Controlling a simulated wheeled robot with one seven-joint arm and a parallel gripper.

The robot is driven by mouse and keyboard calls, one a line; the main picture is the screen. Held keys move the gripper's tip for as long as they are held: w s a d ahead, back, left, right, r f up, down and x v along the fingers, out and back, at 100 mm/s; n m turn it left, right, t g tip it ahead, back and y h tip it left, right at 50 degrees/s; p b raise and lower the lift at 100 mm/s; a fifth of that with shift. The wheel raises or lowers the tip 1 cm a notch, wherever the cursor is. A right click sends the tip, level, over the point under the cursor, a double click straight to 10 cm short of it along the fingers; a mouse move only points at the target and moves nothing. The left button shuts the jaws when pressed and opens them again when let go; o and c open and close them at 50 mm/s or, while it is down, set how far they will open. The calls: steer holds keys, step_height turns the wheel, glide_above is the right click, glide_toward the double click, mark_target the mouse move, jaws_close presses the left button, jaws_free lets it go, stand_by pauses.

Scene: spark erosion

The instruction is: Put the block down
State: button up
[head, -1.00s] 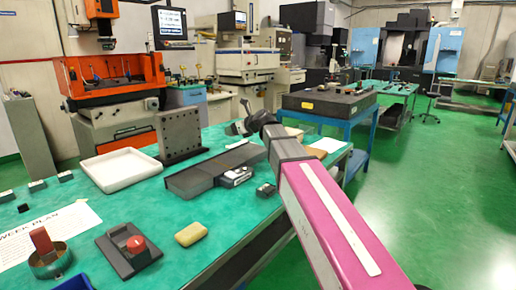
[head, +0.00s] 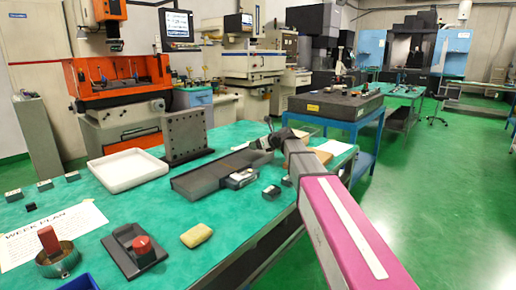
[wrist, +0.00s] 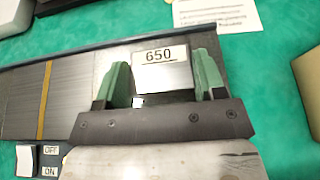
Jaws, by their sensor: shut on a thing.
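My gripper (wrist: 162,72) has two green fingers and is shut on a small block (wrist: 162,78) with a white label reading 650. In the wrist view the block is over a grey striped plate with an ON/OFF switch (wrist: 38,160) at its lower left; I cannot tell whether it touches the plate. In the head view this long dark grey plate (head: 205,178) lies on the green table.
A white tray (head: 125,170) and an upright drilled plate (head: 186,136) stand left of the grey plate. A small dark block (head: 270,192) and a yellow block (head: 196,235) lie nearer. A red-knobbed box (head: 138,248) is at the front. Green table (head: 110,215) is bare between them.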

steer(key=shift+f, duration=0.8)
steer(key=shift+f, duration=0.15)
steer(key=o, duration=1.4)
steer(key=shift+s+d+r, duration=0.1)
steer(key=shift+d+r, duration=0.05)
steer(key=shift+r, duration=0.05)
steer(key=v, duration=1.1)
steer(key=shift+s+d+r, duration=0.15)
steer(key=shift+d+r, duration=0.05)
steer(key=shift+r, duration=0.05)
